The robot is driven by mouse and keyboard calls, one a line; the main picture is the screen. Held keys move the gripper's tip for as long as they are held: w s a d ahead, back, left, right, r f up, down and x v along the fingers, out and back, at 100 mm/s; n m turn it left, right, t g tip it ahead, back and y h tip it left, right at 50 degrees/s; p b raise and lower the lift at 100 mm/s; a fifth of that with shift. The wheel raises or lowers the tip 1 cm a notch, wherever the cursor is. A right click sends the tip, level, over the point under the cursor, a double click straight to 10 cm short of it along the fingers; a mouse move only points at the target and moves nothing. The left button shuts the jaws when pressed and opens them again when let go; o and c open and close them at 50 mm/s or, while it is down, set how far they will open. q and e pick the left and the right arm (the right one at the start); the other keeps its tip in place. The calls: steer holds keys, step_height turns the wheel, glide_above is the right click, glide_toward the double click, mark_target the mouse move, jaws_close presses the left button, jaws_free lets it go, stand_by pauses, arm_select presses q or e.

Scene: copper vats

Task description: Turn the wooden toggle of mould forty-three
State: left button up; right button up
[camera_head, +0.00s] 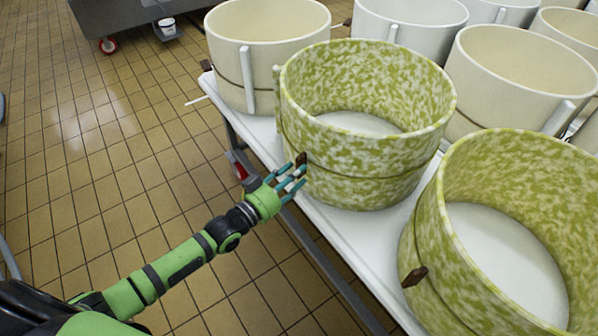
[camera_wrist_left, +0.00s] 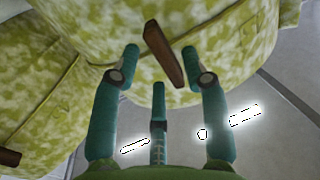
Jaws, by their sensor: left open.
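A green-and-cream mottled round mould (camera_head: 370,158) stands on the white table, with a dark wooden toggle (camera_head: 301,160) on its near left side. No number is readable on it. My left gripper (camera_head: 294,174) is open at this toggle, its teal fingers pointing at the mould wall. In the left wrist view the toggle (camera_wrist_left: 165,55) stands slightly tilted between the two outer fingertips, with the third finger below. I cannot tell whether any finger touches it. My right gripper is not in view.
A second mottled mould (camera_head: 430,245) with its own wooden toggle (camera_head: 414,277) stands at the right. Several cream moulds (camera_head: 232,62) stand behind on the white table (camera_head: 335,228). The tiled floor (camera_head: 110,170) at the left is open.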

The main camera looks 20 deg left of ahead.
arm_select(q)
steer(key=shift+x, duration=1.15)
steer(key=shift+a, duration=0.1)
jaws_close()
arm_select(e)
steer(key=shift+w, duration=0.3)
